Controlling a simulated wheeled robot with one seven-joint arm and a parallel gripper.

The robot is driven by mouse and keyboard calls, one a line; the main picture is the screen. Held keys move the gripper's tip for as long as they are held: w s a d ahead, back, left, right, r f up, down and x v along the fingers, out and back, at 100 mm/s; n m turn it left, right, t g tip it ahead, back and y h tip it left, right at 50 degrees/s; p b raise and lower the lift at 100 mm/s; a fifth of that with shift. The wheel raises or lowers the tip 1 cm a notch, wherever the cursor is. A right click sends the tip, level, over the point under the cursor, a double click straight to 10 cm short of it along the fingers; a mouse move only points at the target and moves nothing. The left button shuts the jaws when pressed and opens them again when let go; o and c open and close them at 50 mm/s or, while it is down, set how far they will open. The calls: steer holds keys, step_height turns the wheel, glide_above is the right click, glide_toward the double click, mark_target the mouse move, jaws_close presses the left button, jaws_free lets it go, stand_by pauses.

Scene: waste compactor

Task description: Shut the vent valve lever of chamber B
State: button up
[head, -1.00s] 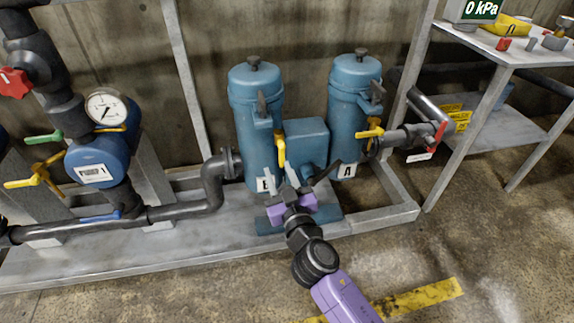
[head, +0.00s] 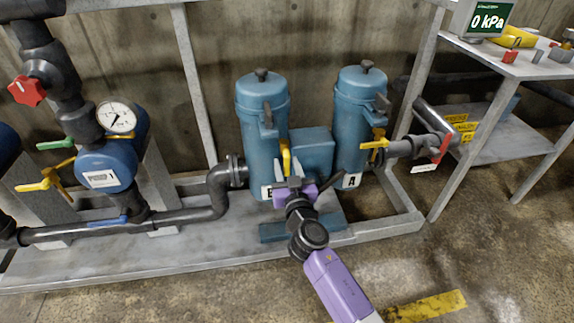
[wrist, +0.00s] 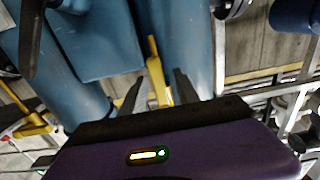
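Chamber B (head: 262,140) is the left blue cylinder, its label partly hidden behind my gripper. A yellow lever (head: 286,158) hangs roughly upright on its front right side. In the wrist view the yellow lever (wrist: 156,75) lies between the two dark fingertips, with gaps showing on both sides. My gripper (head: 290,168) is open at the lower end of this lever; whether a finger touches it I cannot tell. The wrist view shows the open gripper (wrist: 158,80) too. Chamber A (head: 352,125), to the right, has a yellow lever (head: 374,144) lying nearly level.
A blue box (head: 311,148) sits between the chambers. A dark handle (head: 328,184) sticks out just right of my gripper. A red-handled valve (head: 441,148) is at the right, and a pump with a gauge (head: 116,117) at the left. The floor in front is clear.

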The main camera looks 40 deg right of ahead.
jaws_close()
stand_by(1.5)
